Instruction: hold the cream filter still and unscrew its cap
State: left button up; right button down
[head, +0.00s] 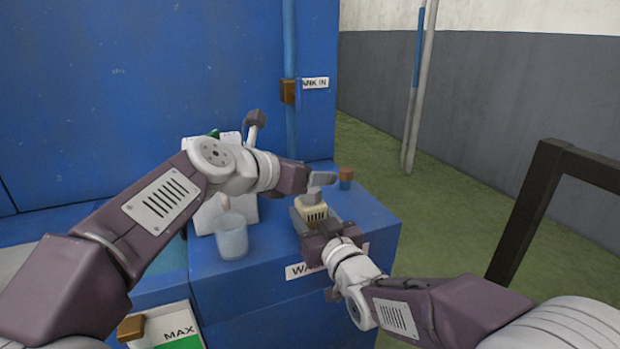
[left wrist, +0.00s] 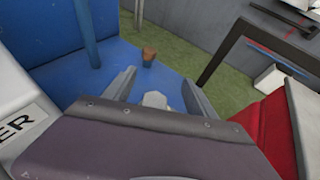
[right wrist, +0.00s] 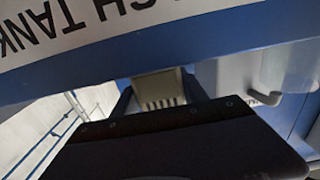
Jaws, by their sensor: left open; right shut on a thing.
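The cream filter (head: 315,213), a slotted block, stands upright on the blue ledge. My right gripper (head: 314,221) is shut on its body from the front. The right wrist view shows the slotted filter (right wrist: 160,89) between the two fingers. A pale grey cap (left wrist: 155,99) shows between the spread fingers of my left gripper (left wrist: 158,96) in the left wrist view. In the head view my left gripper (head: 318,181) is just above the filter, open, and hides part of its top. I cannot tell whether the left fingers touch the cap.
A translucent cup (head: 231,238) stands left of the filter on the blue ledge (head: 375,225). A brown-topped fitting (head: 346,174) stands behind the filter. A blue pipe (head: 291,130) rises at the back. A black frame (head: 530,210) stands at right over green floor.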

pick_arm(q)
jog(key=shift+w+a+m+g+h, duration=0.15)
jog(key=shift+m+g+h, duration=0.55)
jog(key=shift+m+h, duration=0.1)
jog(key=m+g+h, duration=0.2)
jog(key=m, duration=0.1)
jog(key=shift+w+f+g, duration=0.1)
jog(key=shift+w+g, duration=0.05)
jog(key=shift+g, duration=0.15)
jog(key=shift+s+m+g+h, duration=0.2)
jog(key=shift+m+g+h, duration=0.3)
jog(key=shift+m+g, duration=0.35)
jog(key=n+t+y, duration=0.2)
jog(key=n+t, duration=0.1)
jog(key=n+t+y, duration=0.1)
jog(key=n, duration=0.1)
jog(key=shift+s+d+t, duration=0.3)
jog(key=shift+s+t, duration=0.05)
jog(key=shift+w+a+n+t+y, duration=0.15)
jog(key=shift+w+n+t+y, duration=0.1)
jog(key=shift+n+t+y, duration=0.35)
